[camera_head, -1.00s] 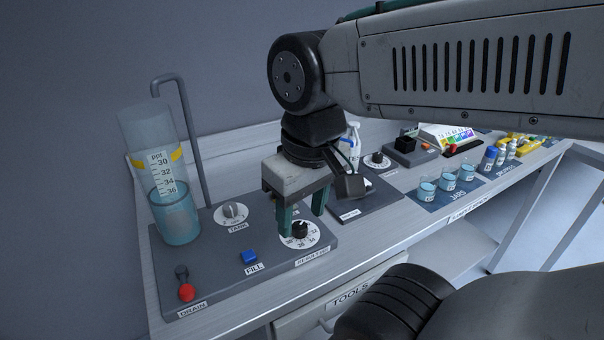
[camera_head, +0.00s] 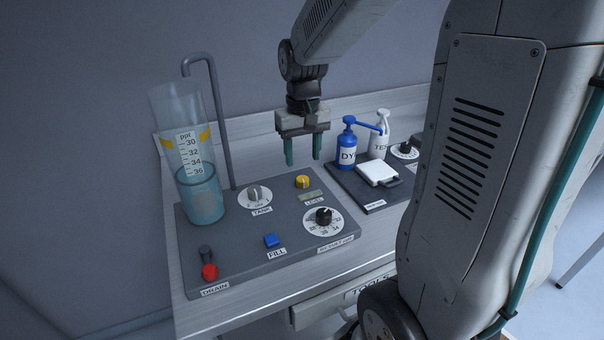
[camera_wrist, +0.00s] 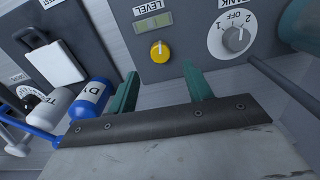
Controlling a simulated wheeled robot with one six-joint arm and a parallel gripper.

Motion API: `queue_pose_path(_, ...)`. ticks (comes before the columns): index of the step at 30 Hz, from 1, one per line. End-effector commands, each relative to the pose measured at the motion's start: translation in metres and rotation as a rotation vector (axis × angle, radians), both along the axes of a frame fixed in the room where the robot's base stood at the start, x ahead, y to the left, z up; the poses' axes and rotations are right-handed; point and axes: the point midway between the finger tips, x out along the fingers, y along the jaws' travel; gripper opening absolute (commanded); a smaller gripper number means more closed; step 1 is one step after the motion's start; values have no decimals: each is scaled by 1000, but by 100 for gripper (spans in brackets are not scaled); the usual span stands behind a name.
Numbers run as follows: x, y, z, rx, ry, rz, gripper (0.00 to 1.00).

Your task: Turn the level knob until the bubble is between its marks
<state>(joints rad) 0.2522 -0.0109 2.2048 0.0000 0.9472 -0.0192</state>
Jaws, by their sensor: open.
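The level knob is a small yellow knob (camera_head: 302,182) at the back of the grey panel (camera_head: 230,270), right of the TANK knob. It also shows in the wrist view (camera_wrist: 159,51), ahead of and between my fingertips. The level vial (camera_head: 311,196) is a small greenish strip in front of the knob, labelled LEVEL; it shows in the wrist view (camera_wrist: 153,23) too. I cannot make out the bubble or its marks. My gripper (camera_head: 304,162) is open and empty, fingers pointing down, above and slightly behind the yellow knob, apart from it.
The TANK knob (camera_head: 254,194) and clear cylinder (camera_head: 200,190) stand left of the level knob. A dial with a black knob (camera_head: 323,216) is in front. A blue DYE bottle (camera_head: 347,148) and white bottle (camera_head: 379,140) stand close right of my gripper. A bent pipe (camera_head: 220,120) rises behind.

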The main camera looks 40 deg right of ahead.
Motion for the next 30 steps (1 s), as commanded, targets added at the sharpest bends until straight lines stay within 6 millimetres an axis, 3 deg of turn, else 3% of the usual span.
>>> queue_pose_path(10, -1, 1, -53, 1, 3, 2, 50)
queue_pose_path(22, -1, 1, -62, 0, 0, 2, 50)
queue_pose_path(27, -1, 1, -62, 0, 0, 2, 6)
queue_pose_path(30, -1, 1, -62, 0, 0, 0, 6)
